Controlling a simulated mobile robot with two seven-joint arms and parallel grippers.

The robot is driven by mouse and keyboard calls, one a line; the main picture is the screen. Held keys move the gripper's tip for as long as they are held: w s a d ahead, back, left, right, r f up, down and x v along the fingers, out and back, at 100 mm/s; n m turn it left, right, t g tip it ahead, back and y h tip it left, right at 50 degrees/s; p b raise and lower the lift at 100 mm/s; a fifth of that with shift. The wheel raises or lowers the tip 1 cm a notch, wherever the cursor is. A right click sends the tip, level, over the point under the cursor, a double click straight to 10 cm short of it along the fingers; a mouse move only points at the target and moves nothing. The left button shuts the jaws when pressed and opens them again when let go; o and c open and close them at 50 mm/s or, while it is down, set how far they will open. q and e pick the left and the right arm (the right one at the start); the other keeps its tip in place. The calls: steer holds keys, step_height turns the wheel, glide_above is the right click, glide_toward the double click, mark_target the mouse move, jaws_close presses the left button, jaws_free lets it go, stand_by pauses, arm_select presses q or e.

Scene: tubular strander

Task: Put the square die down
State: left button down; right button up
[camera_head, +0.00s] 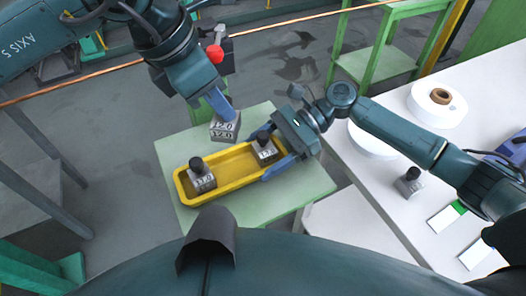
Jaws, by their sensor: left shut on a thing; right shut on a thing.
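A grey square block, the square die (225,130), with "12.0" marked on its faces, is in my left gripper (224,112). It is over the far edge of the yellow tray, and I cannot tell whether it touches anything. The yellow tray (229,166) lies on or just above a pale green table. Two grey marked blocks with black knobs stand in it, one at the left end (202,182) and one near the right end (265,152). My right gripper (272,150) has its blue fingers on both sides of the tray's right end and is shut on the tray.
The green table (310,185) has bare room around the tray. A white table (385,185) on the right holds another knobbed block (410,182), a brown-cored roll (438,97) and cards. A copper-coloured strand crosses behind. A green stand (380,62) is at the back.

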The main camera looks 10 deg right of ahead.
steer(key=shift+c, duration=1)
arm_select(q)
steer(key=r+m, duration=0.1)
steer(key=r+m+g, duration=0.1)
steer(key=r+m, duration=0.2)
steer(key=shift+w+d+r+m+g, duration=0.2)
steer(key=shift+w+r+m+g, duration=0.1)
steer(key=shift+r+g, duration=0.1)
steer(key=shift+s+r+m+g, duration=0.1)
steer(key=shift+r+m+g, duration=0.3)
steer(key=shift+m, duration=0.4)
glide_above(232, 170)
step_height(232, 170, down, 17)
steer(key=shift+f, duration=0.2)
steer(key=shift+f, duration=0.1)
steer(key=c, duration=1.2)
jaws_free()
steer(key=shift+f, duration=0.1)
steer(key=shift+c, duration=0.2)
steer(key=v, duration=1.2)
steer(key=shift+r, duration=0.2)
